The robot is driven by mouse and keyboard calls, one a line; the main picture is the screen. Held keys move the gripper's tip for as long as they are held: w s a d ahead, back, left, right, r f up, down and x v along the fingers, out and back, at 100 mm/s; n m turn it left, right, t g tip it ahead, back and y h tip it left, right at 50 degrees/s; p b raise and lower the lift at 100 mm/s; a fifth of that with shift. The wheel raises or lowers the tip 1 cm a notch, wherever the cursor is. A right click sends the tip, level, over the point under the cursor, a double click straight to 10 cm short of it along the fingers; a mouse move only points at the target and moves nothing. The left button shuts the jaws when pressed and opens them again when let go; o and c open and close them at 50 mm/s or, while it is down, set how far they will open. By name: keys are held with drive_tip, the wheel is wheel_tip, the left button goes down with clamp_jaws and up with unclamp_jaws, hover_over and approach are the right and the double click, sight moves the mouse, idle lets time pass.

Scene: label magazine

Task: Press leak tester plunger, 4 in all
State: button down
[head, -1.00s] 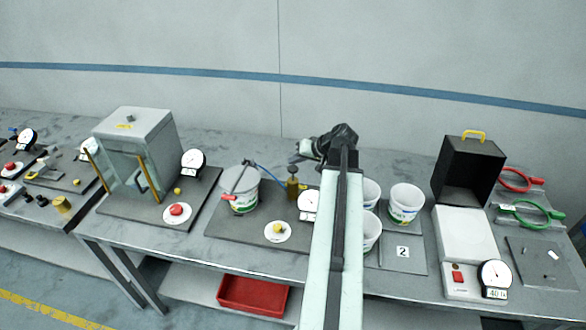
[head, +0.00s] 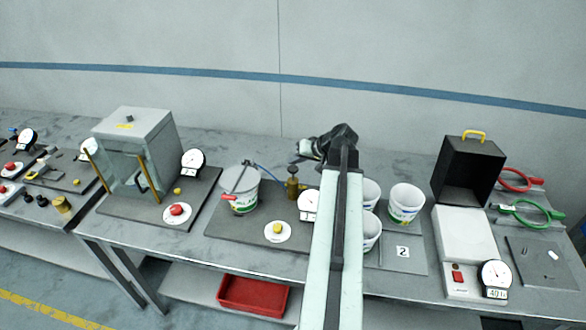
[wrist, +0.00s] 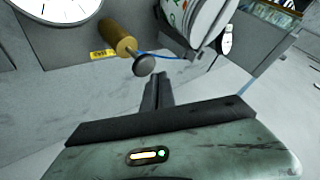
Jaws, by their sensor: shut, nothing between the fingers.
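The leak tester stands on a dark base plate (head: 240,225) in the middle of the bench. Its plunger is a brass cylinder (head: 292,188) with a dark round knob on top. In the wrist view the brass cylinder (wrist: 118,38) and its grey knob (wrist: 145,65) lie just beyond my fingers. My gripper (head: 303,150) is shut and empty, behind and slightly right of the plunger in the head view. In the wrist view the shut fingers (wrist: 157,82) point toward the knob; I cannot tell whether they touch it. A lidded white tub (head: 243,195) stands left of the plunger.
A dial gauge (head: 308,205) and a yellow button (head: 277,229) sit on the same plate. White tubs (head: 406,205) stand right of my arm. A glass-fronted box (head: 135,150) is at left, a black box (head: 468,170) at right. A blue hose (head: 268,173) runs beside the plunger.

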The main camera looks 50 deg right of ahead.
sight(295, 169)
drive_tip(key=shift+f+b, duration=0.45)
drive_tip(key=shift+f+b, duration=1.85)
idle(1.5)
drive_tip(key=shift+r, duration=0.15)
drive_tip(key=shift+r+p, duration=2.15)
drive_tip(key=shift+p, duration=0.15)
wheel_tip(295, 169, up, 5)
drive_tip(key=p, duration=0.5)
drive_tip(key=shift+r, duration=0.15)
